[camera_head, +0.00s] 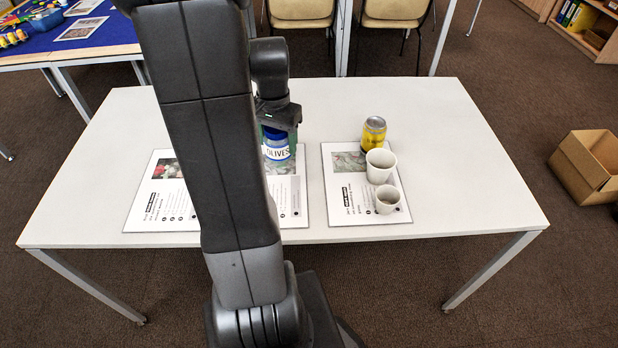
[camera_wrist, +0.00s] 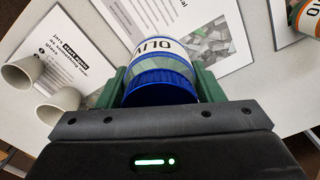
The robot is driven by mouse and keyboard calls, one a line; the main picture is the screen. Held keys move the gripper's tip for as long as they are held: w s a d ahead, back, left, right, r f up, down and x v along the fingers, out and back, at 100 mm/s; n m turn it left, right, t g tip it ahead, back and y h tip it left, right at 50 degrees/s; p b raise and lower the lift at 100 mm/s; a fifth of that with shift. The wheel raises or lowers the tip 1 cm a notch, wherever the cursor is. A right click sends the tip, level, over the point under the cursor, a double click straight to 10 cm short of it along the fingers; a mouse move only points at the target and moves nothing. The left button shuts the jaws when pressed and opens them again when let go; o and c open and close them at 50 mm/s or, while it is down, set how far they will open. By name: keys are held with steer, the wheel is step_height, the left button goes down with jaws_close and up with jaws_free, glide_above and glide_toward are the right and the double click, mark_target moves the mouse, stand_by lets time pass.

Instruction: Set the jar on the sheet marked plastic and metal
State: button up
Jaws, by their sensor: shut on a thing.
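My gripper (camera_head: 279,128) is shut on a jar (camera_head: 277,152) with a blue lid and a white OLIVES label. The jar is upright in the head view, over the middle sheet (camera_head: 291,205); whether its base touches the sheet I cannot tell. In the wrist view the green fingers (camera_wrist: 153,92) grip both sides of the jar (camera_wrist: 150,55), its lid nearest the camera. The middle sheet (camera_wrist: 125,12) shows beyond it, with a grey picture and a heading ending in "tal". My arm hides part of this sheet in the head view.
The right sheet (camera_head: 336,205) carries a yellow can (camera_head: 374,133) and two pale cups (camera_head: 380,166) (camera_head: 388,199). A left sheet (camera_head: 150,210) lies partly behind my arm. An orange container (camera_wrist: 307,18) shows at the wrist view's edge. The far right of the table (camera_head: 460,160) is clear.

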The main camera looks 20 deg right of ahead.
step_height(320, 180, down, 10)
steer(key=shift+r+b, duration=0.1)
steer(key=shift+b, duration=0.4)
steer(key=shift+f, duration=0.25)
steer(key=o, duration=1.1)
steer(key=shift+r, duration=0.1)
step_height(320, 180, up, 12)
steer(key=shift+r+p, duration=0.15)
steer(key=shift+p, duration=0.55)
